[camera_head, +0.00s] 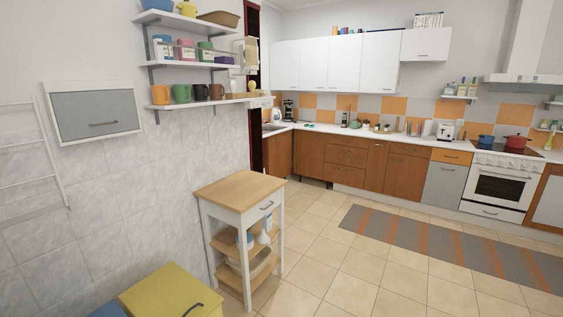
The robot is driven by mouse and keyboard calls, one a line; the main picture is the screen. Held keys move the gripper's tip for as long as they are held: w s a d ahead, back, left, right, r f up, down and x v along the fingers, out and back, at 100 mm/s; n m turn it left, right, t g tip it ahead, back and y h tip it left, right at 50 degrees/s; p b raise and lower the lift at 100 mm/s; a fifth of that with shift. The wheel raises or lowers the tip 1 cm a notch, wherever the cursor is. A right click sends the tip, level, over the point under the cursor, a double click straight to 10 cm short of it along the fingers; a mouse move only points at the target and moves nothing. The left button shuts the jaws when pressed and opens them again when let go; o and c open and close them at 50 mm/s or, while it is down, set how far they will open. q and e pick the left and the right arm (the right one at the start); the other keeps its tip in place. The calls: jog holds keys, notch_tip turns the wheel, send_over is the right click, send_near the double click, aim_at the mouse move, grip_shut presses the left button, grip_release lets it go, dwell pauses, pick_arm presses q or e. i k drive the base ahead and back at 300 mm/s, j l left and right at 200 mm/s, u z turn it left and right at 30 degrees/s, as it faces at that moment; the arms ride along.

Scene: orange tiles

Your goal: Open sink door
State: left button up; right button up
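The kitchen counter (330,131) runs along the back wall, with brown wooden cabinet doors below it. A grey sink (272,127) seems to be set in the counter at its left corner, partly hidden by the wall edge. The brown door below it (279,153) looks shut; its handle is too small to make out. Neither of my grippers shows in the head view.
A wooden-topped cart (241,188) stands in front, between me and the corner. A yellow box (165,290) is at the bottom left. Wall shelves (205,104) hold mugs. A striped rug (455,245) lies on the right; the tiled floor (330,240) is clear.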

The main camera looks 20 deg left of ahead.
aim_at(279, 145)
jog(key=i, duration=5.65)
jog(key=j+u, duration=0.05)
jog(key=j, duration=0.1)
